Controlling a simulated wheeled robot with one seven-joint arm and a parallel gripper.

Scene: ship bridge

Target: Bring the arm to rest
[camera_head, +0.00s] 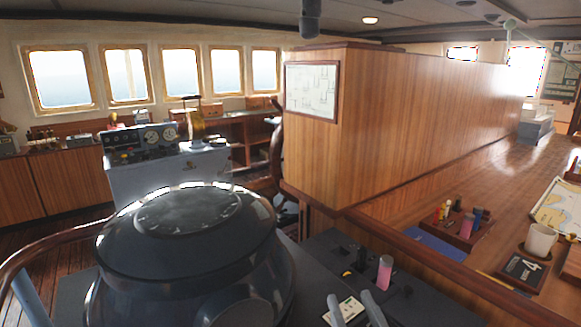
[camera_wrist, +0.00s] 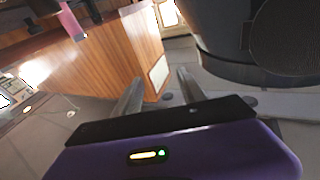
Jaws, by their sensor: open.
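My gripper (camera_head: 350,295) shows at the bottom edge of the head view as two grey fingers, spread apart, above the dark console (camera_head: 318,262). In the wrist view my gripper (camera_wrist: 158,80) also has its fingers apart, with nothing between them. The rest of my arm is out of the head view. A pink cylinder (camera_head: 384,272) stands on the console just beyond and right of the fingers, apart from them. A pink cylinder also shows at the upper left of the wrist view (camera_wrist: 70,20).
A large dark domed housing (camera_head: 190,240) stands left of my gripper. A wooden rail (camera_head: 430,255) runs along the right. Beyond it, the wooden table (camera_head: 490,175) bears a rack of small items (camera_head: 460,222), a white mug (camera_head: 540,241) and a dark box (camera_head: 522,270). A wood-panelled block (camera_head: 400,120) rises behind.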

